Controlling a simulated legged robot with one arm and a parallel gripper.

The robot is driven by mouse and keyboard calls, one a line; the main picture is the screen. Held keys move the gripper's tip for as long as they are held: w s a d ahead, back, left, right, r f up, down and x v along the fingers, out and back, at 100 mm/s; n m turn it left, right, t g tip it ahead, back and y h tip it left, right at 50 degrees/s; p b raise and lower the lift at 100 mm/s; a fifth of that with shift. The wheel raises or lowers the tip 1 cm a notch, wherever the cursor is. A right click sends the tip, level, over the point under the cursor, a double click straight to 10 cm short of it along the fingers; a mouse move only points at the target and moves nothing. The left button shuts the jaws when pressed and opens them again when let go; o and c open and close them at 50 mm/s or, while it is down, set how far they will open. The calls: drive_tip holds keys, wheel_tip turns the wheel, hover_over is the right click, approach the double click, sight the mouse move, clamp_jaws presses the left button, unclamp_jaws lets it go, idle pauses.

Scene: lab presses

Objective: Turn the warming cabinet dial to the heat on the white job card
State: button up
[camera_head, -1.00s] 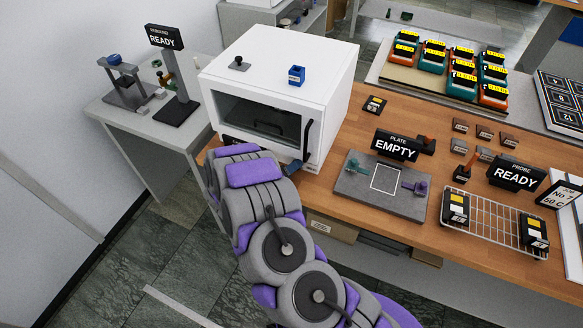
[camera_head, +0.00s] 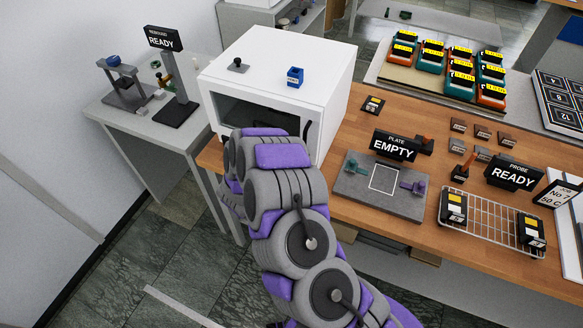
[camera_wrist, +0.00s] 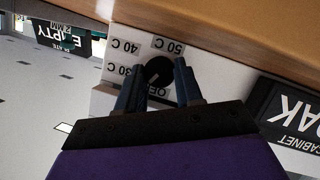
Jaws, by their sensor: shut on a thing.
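The white warming cabinet (camera_head: 336,95) stands at the left end of the wooden bench, and my arm covers its lower front in the head view. In the wrist view, the round black dial (camera_wrist: 158,70) sits among the labels 30 C, 40 C, 50 C and OFF, seen upside down. Its pale mark seems to point to the lower left in that view, roughly between 30 C and OFF. My gripper (camera_wrist: 159,84) is shut on the dial, one finger on each side. The white job card (camera_head: 558,194) at the right edge reads "No 7" and 50 C.
A dark cabinet sign (camera_wrist: 290,115) is close to my gripper on the right in the wrist view. A grey plate (camera_head: 345,185) with an EMPTY sign (camera_head: 395,146) is right of the cabinet. A wire rack (camera_head: 490,232) stands farther right. A blue block (camera_head: 295,77) sits on the cabinet.

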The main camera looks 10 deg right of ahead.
drive_tip(key=m+y+b, duration=0.1)
drive_tip(key=m, duration=0.1)
drive_tip(key=m+t+y+b, duration=0.1)
drive_tip(key=shift+s+d+f+m+y+b, duration=0.15)
drive_tip(key=shift+m+y+b, duration=0.15)
drive_tip(key=shift+m+b, duration=0.1)
drive_tip(key=m+t+b, duration=0.1)
drive_tip(key=b, duration=0.1)
drive_tip(key=m+y+b, duration=0.1)
drive_tip(key=m+b, duration=0.1)
drive_tip(key=shift+s+d+f+t+y, duration=0.1)
drive_tip(key=shift+s+d+t+y, duration=0.05)
drive_tip(key=shift+t+y, duration=0.2)
drive_tip(key=shift+m+t+b, duration=0.35)
drive_tip(key=shift+m+b, duration=0.15)
drive_tip(key=shift+m, duration=0.1)
drive_tip(key=shift+s+r+m+t+y+p, duration=0.1)
drive_tip(key=shift+r+m+t+y+p, duration=0.1)
drive_tip(key=shift+m+t+y+p, duration=0.4)
drive_tip(key=shift+d+m+p, duration=0.1)
drive_tip(key=shift+m+p, duration=0.7)
drive_tip(key=shift+p, duration=0.15)
drive_tip(key=shift+f+t, duration=0.2)
drive_tip(key=shift+t, duration=0.1)
drive_tip(key=o, duration=0.8)
drive_tip(key=shift+c, duration=0.2)
